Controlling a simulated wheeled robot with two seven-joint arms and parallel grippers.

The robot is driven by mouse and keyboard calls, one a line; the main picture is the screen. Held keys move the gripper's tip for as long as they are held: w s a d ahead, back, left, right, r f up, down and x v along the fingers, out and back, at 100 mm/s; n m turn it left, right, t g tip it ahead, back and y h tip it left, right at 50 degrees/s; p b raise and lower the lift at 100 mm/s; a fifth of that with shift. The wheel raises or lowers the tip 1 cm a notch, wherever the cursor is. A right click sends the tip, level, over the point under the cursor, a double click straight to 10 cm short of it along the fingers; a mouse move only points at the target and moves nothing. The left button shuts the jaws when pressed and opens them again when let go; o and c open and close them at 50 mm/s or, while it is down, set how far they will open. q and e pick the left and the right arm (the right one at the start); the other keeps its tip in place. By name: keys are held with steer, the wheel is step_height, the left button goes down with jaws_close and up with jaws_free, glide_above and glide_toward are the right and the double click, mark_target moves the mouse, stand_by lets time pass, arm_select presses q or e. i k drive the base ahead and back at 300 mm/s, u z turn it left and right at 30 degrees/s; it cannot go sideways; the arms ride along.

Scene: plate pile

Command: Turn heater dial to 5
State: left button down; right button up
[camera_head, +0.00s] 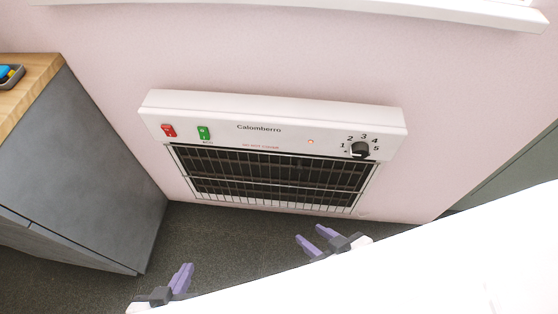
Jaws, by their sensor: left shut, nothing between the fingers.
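The white heater (272,115) is fixed low on the pink wall. Its black dial (360,150) sits at the right end of the front panel, with the numbers 1 to 5 around its upper side. The dial is too small for me to tell which number it points to. My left gripper (184,270) is shut and empty, low in the view, below and left of the heater grille. My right gripper (310,238) has its purple fingers apart and empty, below the grille's right part. Neither gripper touches the dial.
The heater panel also has a red switch (168,131), a green switch (204,132) and a small lit orange lamp (310,142). A grey cabinet (85,165) with a wooden top stands at the left. A white surface (430,270) covers the lower right.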

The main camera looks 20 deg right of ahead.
mark_target(359, 150)
steer(key=z, duration=3)
steer(key=k, duration=1.25)
steer(key=u, duration=2.1)
